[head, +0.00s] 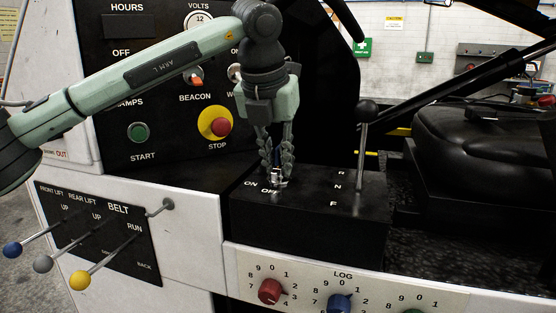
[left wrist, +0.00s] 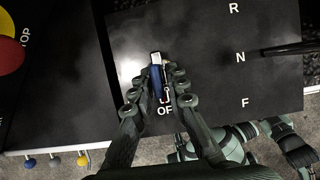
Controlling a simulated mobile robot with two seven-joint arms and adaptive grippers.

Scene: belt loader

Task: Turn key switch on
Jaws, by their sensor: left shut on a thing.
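The key switch (head: 276,184) is on top of a black console box, beside white ON and OFF lettering. My left gripper (head: 277,165) points straight down over it, its dark fingers closed on the key. In the left wrist view the key (left wrist: 157,77) shows as a blue and silver piece between the two fingertips (left wrist: 158,88). The OFF label lies just below it there, partly covered by the fingers. The ON label is hidden in that view.
A black-knobbed lever (head: 366,110) stands right of the key beside R, N, F. A red stop button (head: 221,127) and green start button (head: 138,132) are on the panel behind. Belt levers with blue, grey and yellow knobs (head: 80,280) stick out lower left. A black seat (head: 480,150) is right.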

